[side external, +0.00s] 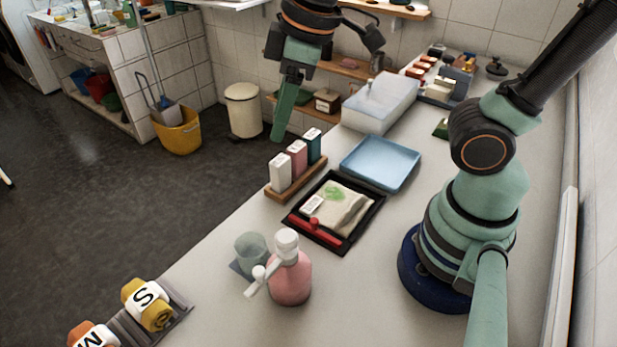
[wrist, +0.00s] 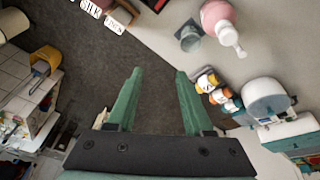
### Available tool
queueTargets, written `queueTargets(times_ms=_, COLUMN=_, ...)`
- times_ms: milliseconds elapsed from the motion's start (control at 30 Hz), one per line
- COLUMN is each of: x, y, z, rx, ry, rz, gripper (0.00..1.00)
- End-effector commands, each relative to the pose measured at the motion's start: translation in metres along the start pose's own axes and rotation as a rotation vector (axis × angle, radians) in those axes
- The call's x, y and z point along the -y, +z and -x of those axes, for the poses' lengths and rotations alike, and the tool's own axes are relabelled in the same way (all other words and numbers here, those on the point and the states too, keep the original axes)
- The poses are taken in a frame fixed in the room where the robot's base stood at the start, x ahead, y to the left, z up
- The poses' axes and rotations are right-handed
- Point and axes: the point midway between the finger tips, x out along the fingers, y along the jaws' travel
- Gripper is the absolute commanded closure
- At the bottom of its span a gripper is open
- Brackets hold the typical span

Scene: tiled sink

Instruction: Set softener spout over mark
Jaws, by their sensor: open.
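The softener is a pink bottle (side external: 290,280) with a white pump head (side external: 287,243), upright on the counter. Its white spout (side external: 257,281) points to the lower left, beside a greenish translucent cup (side external: 251,248) on a dark square patch. I cannot tell whether that patch is the mark. My gripper (side external: 283,128) is up over the counter's floor-side edge, beyond the bottle, open and empty. In the wrist view my gripper (wrist: 159,72) has its fingers apart over the floor; the bottle (wrist: 216,13) and cup (wrist: 189,38) are at the upper right.
A black tray (side external: 347,240) with a cloth and red-handled tool lies behind the bottle. A blue tray (side external: 381,162) and a wooden rack (side external: 296,177) of three cartons stand farther back. Counter right of the bottle is clear.

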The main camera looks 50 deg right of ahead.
Motion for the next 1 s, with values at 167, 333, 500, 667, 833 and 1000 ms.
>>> queueTargets(times_ms=167, x=0.081, y=-0.025, z=-0.004, rx=0.119, ry=-0.112, rz=0.471, gripper=0.48)
queueTargets(times_ms=333, x=0.137, y=-0.029, z=-0.005, rx=0.194, ry=-0.181, rz=0.793, gripper=0.48)
queueTargets(times_ms=500, x=0.162, y=-0.027, z=-0.005, rx=0.226, ry=-0.210, rz=0.934, gripper=0.48)
queueTargets(times_ms=667, x=0.164, y=-0.024, z=-0.015, rx=0.229, ry=-0.213, rz=0.948, gripper=0.48)
queueTargets(times_ms=833, x=0.166, y=-0.015, z=-0.041, rx=0.232, ry=-0.213, rz=0.946, gripper=0.48)
queueTargets(times_ms=1000, x=0.168, y=-0.006, z=-0.073, rx=0.233, ry=-0.213, rz=0.944, gripper=0.48)
